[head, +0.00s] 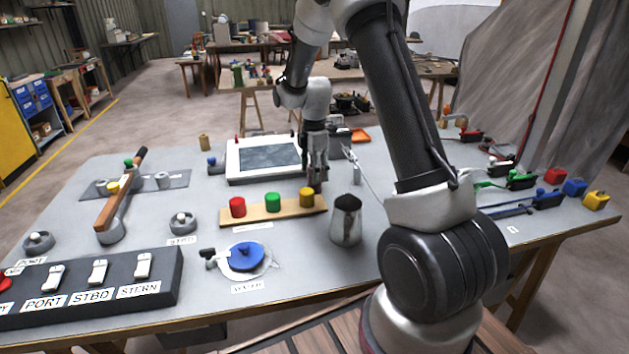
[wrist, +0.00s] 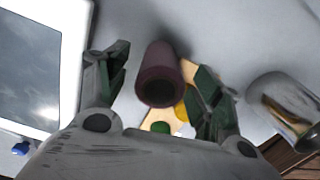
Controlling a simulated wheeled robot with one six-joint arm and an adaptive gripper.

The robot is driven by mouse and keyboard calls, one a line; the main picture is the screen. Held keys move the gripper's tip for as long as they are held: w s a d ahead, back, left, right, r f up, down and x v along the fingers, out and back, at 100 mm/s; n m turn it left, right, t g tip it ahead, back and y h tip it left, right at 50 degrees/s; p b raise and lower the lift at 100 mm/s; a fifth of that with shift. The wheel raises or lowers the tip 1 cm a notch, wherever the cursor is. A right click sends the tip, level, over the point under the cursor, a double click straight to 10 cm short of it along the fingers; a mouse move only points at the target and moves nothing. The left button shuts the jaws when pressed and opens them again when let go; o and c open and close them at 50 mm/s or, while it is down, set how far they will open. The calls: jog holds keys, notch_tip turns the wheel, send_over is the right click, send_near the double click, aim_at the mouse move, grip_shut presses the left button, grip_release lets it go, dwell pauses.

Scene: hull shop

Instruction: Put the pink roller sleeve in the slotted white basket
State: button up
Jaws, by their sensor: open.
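The pink roller sleeve (wrist: 158,65) is a dull mauve hollow tube in the wrist view, with its dark open end facing the camera. It lies between the two fingers of my gripper (wrist: 162,88), with a visible gap on each side. The gripper is open. In the head view my gripper (head: 317,180) points down just behind the right end of the wooden strip with coloured knobs. I cannot make out the sleeve in the head view, where the gripper is in front of that spot. I cannot identify a slotted white basket in either view.
A wooden strip (head: 258,216) carries red, green and yellow knobs. A metal jug (head: 346,222) stands close to its right end. A white-framed panel (head: 230,163) lies left of my gripper. A switch box (head: 150,295) fills the front left. Clamps and coloured blocks line the right.

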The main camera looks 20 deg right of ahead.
jog(key=c, duration=1.2)
jog(key=shift+o, duration=0.2)
jog(key=shift+r, duration=0.1)
